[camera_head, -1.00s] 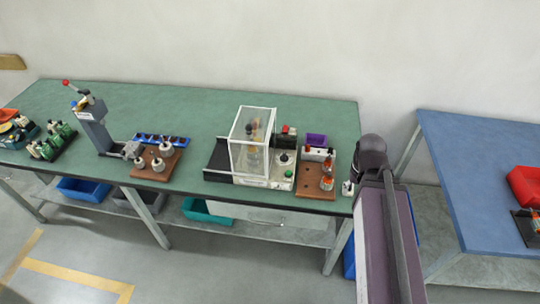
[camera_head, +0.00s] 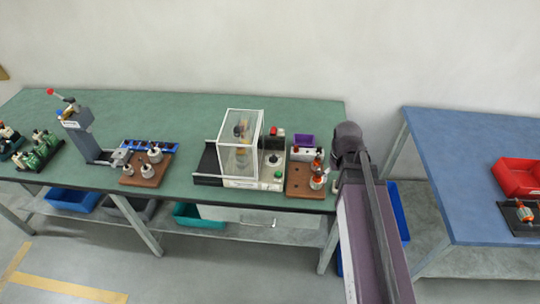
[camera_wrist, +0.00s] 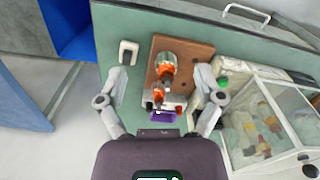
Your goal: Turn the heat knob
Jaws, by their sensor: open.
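The white-panelled machine (camera_head: 240,184) stands on the green bench with a clear boxed cover (camera_head: 240,140). A small dark knob (camera_head: 275,160) sits on its panel right of the cover, near a green button (camera_head: 278,174); I cannot read any label marking it as the heat knob. In the wrist view the green button (camera_wrist: 222,81) is just right of my right finger, which partly hides the panel. My gripper (camera_wrist: 164,74) is open and empty, its fingers spread either side of the brown board. In the head view my gripper is mostly hidden by my arm.
A small white block (camera_wrist: 128,52) lies near the bench edge. A blue table (camera_head: 470,150) stands right.

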